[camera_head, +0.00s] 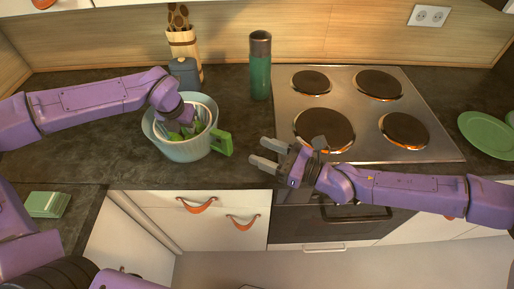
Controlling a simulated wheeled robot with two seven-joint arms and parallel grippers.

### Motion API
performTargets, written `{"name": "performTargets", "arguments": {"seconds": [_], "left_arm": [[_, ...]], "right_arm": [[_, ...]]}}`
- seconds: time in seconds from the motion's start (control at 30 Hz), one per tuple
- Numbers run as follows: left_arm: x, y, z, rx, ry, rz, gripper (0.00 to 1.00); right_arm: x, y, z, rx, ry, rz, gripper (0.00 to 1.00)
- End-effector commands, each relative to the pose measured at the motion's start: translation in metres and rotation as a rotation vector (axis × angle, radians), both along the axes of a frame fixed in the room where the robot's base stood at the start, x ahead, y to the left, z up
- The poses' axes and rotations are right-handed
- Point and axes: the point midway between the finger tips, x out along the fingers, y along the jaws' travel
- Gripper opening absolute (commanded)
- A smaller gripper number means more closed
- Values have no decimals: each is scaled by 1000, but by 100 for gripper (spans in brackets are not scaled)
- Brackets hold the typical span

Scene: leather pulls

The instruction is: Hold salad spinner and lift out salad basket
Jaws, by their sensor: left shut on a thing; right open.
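The salad spinner (184,151) is a pale grey-green bowl with a green handle (222,143) on its right side. It stands on the dark counter left of the stove. The salad basket (207,106) shows as a light rim inside the spinner, with green leaves (190,131) in it. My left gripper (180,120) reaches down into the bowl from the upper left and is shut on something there. Its fingertips are largely hidden, so the exact grip point cannot be told. My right gripper (262,154) is open and empty, to the right of the green handle and apart from it.
A green bottle (260,72) and a utensil holder (184,45) stand behind. A dark container (184,72) is close behind the spinner. The stove (352,110) lies to the right, with green plates (487,134) beyond.

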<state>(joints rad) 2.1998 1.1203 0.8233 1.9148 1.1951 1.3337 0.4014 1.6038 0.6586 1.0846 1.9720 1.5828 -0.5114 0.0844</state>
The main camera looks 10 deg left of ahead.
Motion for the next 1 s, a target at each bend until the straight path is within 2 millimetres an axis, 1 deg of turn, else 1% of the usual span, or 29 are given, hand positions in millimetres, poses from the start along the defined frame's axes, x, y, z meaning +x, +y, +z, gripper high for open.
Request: {"name": "performTargets", "arguments": {"seconds": [0.17,0.3,0.4,0.5,0.6,0.7,0.93,0.97,1.0], "left_arm": [[0,0,0,0,-1,0,0],[0,0,0,0,-1,0,0],[0,0,0,0,-1,0,0],[0,0,0,0,0,0,0],[0,0,0,0,0,0,0],[0,0,0,0,0,0,0],[0,0,0,0,0,0,0],[0,0,0,0,0,0,0],[0,0,0,0,0,0,0]], "right_arm": [[5,32,-1,-1,3,6,55],[13,64,-1,-3,1,6,55],[18,85,-1,-4,2,5,55],[23,100,-1,-4,1,5,55],[25,109,-1,-4,2,4,55],[26,113,-1,-4,2,4,55],[26,113,-1,-4,2,3,55],[26,113,-1,-4,2,3,46],[26,113,-1,-4,1,4,33]]}}
